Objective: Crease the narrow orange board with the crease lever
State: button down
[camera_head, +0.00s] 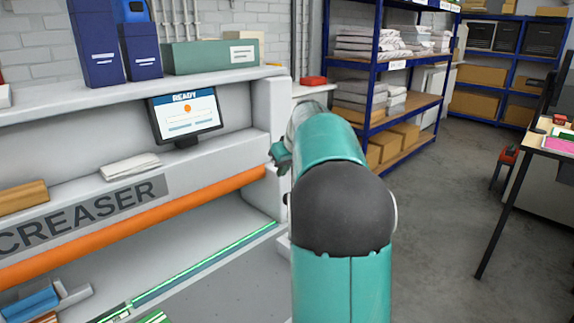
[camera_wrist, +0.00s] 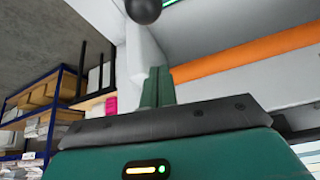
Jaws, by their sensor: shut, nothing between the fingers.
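The creaser (camera_head: 90,220) is a pale machine with a long orange bar (camera_head: 150,220) across its front; the bar also shows in the wrist view (camera_wrist: 250,55). Its screen (camera_head: 186,115) reads READY with an orange dot. My gripper (camera_wrist: 158,72) has its green fingers together and empty. A black ball, seemingly the crease lever's knob (camera_wrist: 143,10), shows just beyond the fingertips, apart from them in the picture. In the head view my gripper (camera_head: 281,155) is partly hidden by my arm at the machine's right end. I cannot make out the narrow orange board.
A green-lit strip (camera_head: 205,265) runs along the creaser's bed. A blue piece (camera_head: 35,302) lies at lower left. Blue shelving (camera_head: 378,60) with paper and boxes stands behind. A table (camera_head: 550,145) is at right, with open floor (camera_head: 440,200) between.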

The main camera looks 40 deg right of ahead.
jog(key=f, duration=0.1)
jog(key=s+f, duration=0.1)
jog(key=f, duration=0.3)
jog(key=shift+s+a, duration=0.2)
jog(key=shift+s, duration=0.1)
dwell(0.4)
